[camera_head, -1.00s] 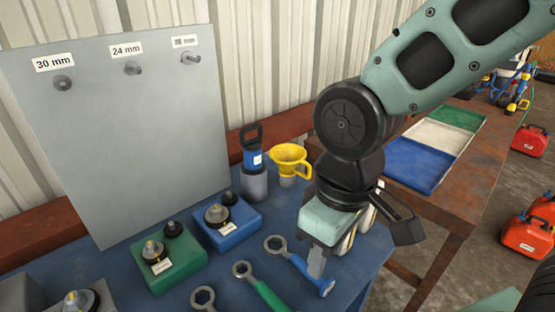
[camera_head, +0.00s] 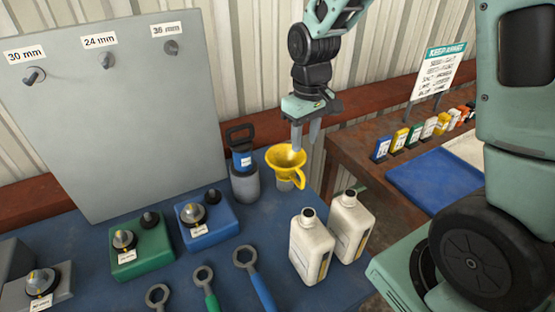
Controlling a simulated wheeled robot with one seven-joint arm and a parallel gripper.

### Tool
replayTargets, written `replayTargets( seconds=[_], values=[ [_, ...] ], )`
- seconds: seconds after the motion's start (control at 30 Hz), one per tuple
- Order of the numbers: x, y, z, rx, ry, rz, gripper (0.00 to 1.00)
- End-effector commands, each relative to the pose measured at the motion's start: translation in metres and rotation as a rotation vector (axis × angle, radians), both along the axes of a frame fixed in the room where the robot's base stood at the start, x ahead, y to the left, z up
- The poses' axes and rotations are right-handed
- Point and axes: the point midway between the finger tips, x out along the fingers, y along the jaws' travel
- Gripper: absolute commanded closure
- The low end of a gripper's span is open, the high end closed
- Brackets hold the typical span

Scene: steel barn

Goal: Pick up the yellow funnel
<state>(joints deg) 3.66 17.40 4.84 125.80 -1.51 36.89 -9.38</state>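The yellow funnel (camera_head: 286,176) stands upright on a small grey holder on the blue bench, with its wide mouth up and its handle toward the right. My gripper (camera_head: 306,146) is just above it, pointing down. Its two fingers are apart with a gap between them. The left fingertip overlaps the funnel's mouth in the picture and the right one is beside the rim on the right. I cannot tell whether either finger touches the funnel.
A black-handled blue tool (camera_head: 241,158) in a grey cup stands close left of the funnel. Two white jugs (camera_head: 312,246) stand in front. Blue (camera_head: 208,221) and green (camera_head: 143,248) blocks, several wrenches (camera_head: 256,278) and a grey board (camera_head: 110,130) are further left.

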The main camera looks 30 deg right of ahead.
Motion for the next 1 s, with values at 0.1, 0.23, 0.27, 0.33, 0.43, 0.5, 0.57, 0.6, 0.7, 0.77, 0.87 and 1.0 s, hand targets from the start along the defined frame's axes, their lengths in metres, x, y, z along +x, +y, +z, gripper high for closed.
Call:
replayTargets(
  seconds=[0.1,0.23,0.27,0.33,0.43,0.5,0.57,0.6,0.7,0.77,0.87,1.0],
  values=[
    [0.002,-0.006,-0.004,-0.003,0.004,-0.009,0.61],
    [0.001,-0.006,-0.022,-0.003,0.008,-0.009,0.61],
    [0.001,-0.006,-0.028,-0.003,0.009,-0.010,0.61],
    [0.001,-0.006,-0.042,-0.003,0.010,-0.010,0.61],
    [0.001,-0.005,-0.060,-0.003,0.009,-0.009,0.61],
    [0.001,-0.005,-0.073,-0.003,0.008,-0.008,0.61],
    [0.001,-0.005,-0.083,-0.003,0.008,-0.008,0.61],
    [0.001,-0.005,-0.090,-0.002,0.007,-0.008,0.61],
    [0.001,-0.005,-0.105,-0.003,0.007,-0.008,0.61],
    [0.001,-0.005,-0.112,-0.003,0.005,-0.009,0.61],
    [0.002,-0.005,-0.119,-0.003,0.003,-0.009,0.61],
    [0.002,-0.005,-0.124,-0.003,0.003,-0.009,0.61]
  ],
)
